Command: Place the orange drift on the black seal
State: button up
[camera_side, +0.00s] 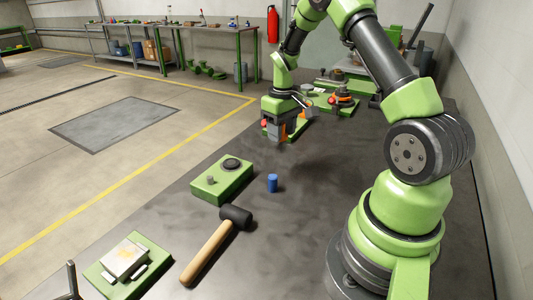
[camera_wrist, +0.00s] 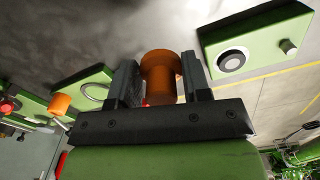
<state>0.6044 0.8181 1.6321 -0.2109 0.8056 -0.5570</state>
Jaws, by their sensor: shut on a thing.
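My gripper (camera_wrist: 158,82) is shut on the orange drift (camera_wrist: 160,68), a short flanged orange cylinder between the two dark jaws. In the side view my gripper (camera_side: 284,133) is above the dark bench, and the drift is a small orange patch (camera_side: 283,131) at the jaws. A green block (camera_side: 222,182) carries a black ring, which looks like the black seal (camera_side: 231,164), and a grey pin.
A second green block (camera_wrist: 78,90) with a ring lies at left in the wrist view, near another orange piece (camera_wrist: 60,104). A blue cylinder (camera_side: 272,183), a mallet (camera_side: 217,245) and a green plate (camera_side: 150,263) lie on the bench. Bare bench lies right of the blue cylinder.

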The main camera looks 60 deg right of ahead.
jog(key=w+a+r, duration=0.4)
jog(key=w+a, duration=0.4)
jog(key=w, duration=0.1)
send_over(232, 163)
jog(key=shift+m, duration=0.3)
notch_tip(232, 163, down, 5)
jog(key=shift+s+f, duration=0.1)
jog(key=shift+f, duration=2.15)
jog(key=o, duration=1)
jog(key=shift+f, duration=0.1)
